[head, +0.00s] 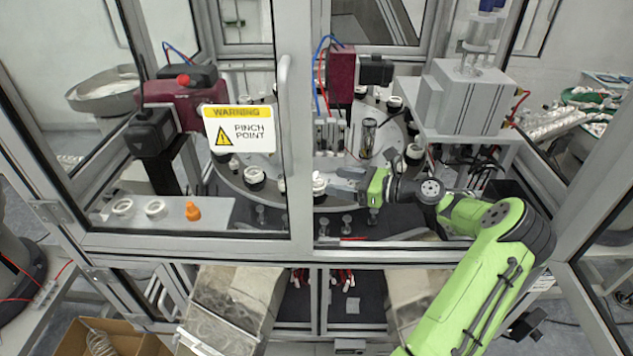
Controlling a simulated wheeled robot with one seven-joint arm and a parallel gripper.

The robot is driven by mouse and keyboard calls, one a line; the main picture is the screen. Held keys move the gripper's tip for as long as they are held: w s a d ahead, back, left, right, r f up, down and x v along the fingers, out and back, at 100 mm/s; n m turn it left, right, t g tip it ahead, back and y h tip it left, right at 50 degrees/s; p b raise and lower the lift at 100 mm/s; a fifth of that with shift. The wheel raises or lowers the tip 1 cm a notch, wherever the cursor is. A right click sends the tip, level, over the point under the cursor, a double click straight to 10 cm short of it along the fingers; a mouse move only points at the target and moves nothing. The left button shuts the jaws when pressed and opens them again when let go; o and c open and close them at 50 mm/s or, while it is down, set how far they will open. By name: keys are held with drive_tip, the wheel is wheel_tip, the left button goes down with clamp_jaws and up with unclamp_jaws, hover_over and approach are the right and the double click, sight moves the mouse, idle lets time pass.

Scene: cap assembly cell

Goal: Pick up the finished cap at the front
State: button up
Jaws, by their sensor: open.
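A white cap (319,184) sits at the front rim of the round turntable (233,180), just right of the door frame. My gripper (341,181) reaches in from the right through the open side of the cell. Its fingers point left at the cap and are open. The fingertips are close to the cap; at this size I cannot tell whether they touch it. The lower part of the cap is hard to make out.
More white caps on dark holders, such as this one (254,174), stand around the turntable. A glazed door with a warning sign (240,128) and handle (283,110) covers the left half. A grey block (468,95) stands right. A shelf (215,213) holds white rings and an orange part (193,211).

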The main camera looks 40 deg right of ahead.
sight(319, 178)
drive_tip(key=x, duration=0.5)
drive_tip(key=shift+w+a+p, duration=0.2)
drive_tip(key=shift+a+p, duration=0.05)
drive_tip(key=shift+p, duration=0.05)
drive_tip(key=shift+s, duration=0.2)
drive_tip(key=shift+c, duration=1.6)
drive_tip(key=c, duration=0.5)
